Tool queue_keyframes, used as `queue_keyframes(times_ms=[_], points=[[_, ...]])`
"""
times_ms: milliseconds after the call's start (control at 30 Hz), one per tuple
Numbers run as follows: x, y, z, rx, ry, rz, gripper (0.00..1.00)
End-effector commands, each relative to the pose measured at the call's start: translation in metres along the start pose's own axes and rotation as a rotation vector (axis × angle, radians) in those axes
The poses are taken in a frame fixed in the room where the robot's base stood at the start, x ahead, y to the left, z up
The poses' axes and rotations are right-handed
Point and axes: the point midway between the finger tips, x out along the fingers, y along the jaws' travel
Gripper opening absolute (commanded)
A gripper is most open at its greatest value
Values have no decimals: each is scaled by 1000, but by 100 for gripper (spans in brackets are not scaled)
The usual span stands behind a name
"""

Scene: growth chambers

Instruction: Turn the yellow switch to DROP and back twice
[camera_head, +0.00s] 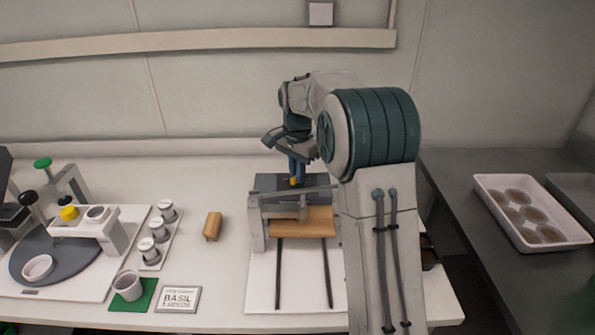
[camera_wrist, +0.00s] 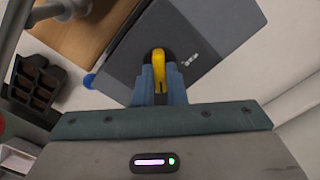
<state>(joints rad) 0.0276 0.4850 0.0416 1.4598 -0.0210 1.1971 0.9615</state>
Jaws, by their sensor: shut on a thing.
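The yellow switch (camera_wrist: 158,56) stands on a dark grey control box (camera_wrist: 205,30). In the wrist view my gripper (camera_wrist: 160,82) has its blue fingers on both sides of the switch and is shut on it. In the head view my gripper (camera_head: 297,170) points down at the yellow switch (camera_head: 294,181) on the dark box (camera_head: 265,184) behind a small press frame. Small pale marks show on the box beside the switch, but I cannot read them or tell which position the switch is in.
A wooden block (camera_head: 303,222) sits in the frame in front of the box, over two dark rails. To the left are a small wooden piece (camera_head: 212,226), several capped jars, a cup (camera_head: 128,285) and a BASIL sign (camera_head: 178,299). A white tray (camera_head: 535,235) stands right.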

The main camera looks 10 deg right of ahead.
Motion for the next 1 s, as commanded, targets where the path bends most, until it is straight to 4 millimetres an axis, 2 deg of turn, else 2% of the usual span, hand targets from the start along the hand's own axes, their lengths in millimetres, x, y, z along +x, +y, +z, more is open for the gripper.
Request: queue_keyframes(times_ms=[267,1000], points=[[-1,0,0,-163,0,0,0],[-1,0,0,-860,-1,-1,0]])
